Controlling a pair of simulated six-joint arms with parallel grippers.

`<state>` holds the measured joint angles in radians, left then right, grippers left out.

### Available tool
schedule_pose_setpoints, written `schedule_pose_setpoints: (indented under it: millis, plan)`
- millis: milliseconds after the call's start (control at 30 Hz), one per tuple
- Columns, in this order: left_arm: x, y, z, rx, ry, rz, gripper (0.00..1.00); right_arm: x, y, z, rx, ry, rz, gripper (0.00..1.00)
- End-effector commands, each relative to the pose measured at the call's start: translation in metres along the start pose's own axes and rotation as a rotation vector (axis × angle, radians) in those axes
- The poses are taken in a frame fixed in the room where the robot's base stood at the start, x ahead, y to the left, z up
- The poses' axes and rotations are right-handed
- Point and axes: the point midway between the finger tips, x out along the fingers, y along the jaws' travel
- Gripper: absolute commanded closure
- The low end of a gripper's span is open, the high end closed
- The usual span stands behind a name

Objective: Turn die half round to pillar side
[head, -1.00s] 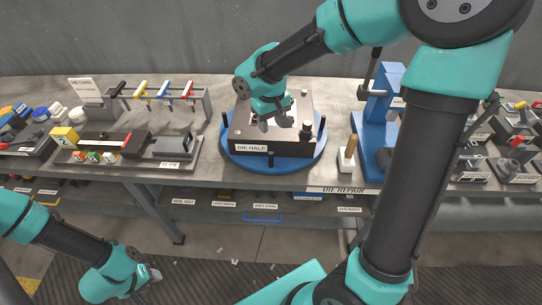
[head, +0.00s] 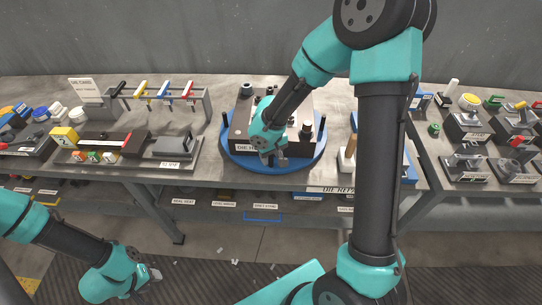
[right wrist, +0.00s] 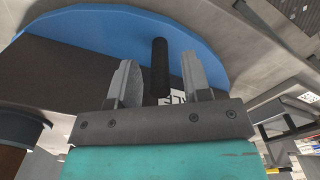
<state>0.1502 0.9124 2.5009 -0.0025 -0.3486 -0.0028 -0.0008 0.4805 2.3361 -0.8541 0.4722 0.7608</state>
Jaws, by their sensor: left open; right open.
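The die half (head: 299,102) is a dark block with a pale top plate and a front label. It sits on a round blue turntable (head: 312,160) with upright black pegs at its edge. My right gripper (head: 273,158) is at the front edge of the turntable, partly covering the label. In the right wrist view, its open fingers (right wrist: 158,68) stand on either side of a black peg (right wrist: 159,62), with gaps visible. The blue turntable rim (right wrist: 110,20) and the die half's dark side (right wrist: 70,70) show beyond. My left gripper (head: 150,275) is open and empty, low at the left, away from the bench.
A rack with coloured handles (head: 165,92) and a tool tray (head: 180,160) stand left of the turntable. A wooden-handled tool (head: 347,155) stands close on the right, beside a blue stand partly hidden by my right arm. More fixtures (head: 467,125) lie on the right bench.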

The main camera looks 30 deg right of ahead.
Motion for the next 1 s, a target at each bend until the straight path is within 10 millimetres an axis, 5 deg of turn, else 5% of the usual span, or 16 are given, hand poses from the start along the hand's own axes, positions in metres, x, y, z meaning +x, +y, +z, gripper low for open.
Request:
schedule_pose_setpoints:
  millis: [333, 800, 1000]
  plan:
    - [0.0, 0.0, 0.0, 0.0, 0.0, 0.0, 0.57, 0.0033, -0.0002, 0.0002, 0.0, 0.0, -0.001, 0.56]
    - [0.0, 0.0, 0.0, 0.0, 0.0, 0.0, 0.57, 0.0031, -0.0002, 0.0001, 0.0, 0.0, -0.001, 1.0]
    - [0.0, 0.0, 0.0, 0.0, 0.0, 0.0, 0.57, 0.003, -0.0003, 0.0001, 0.0, 0.0, -0.001, 1.0]
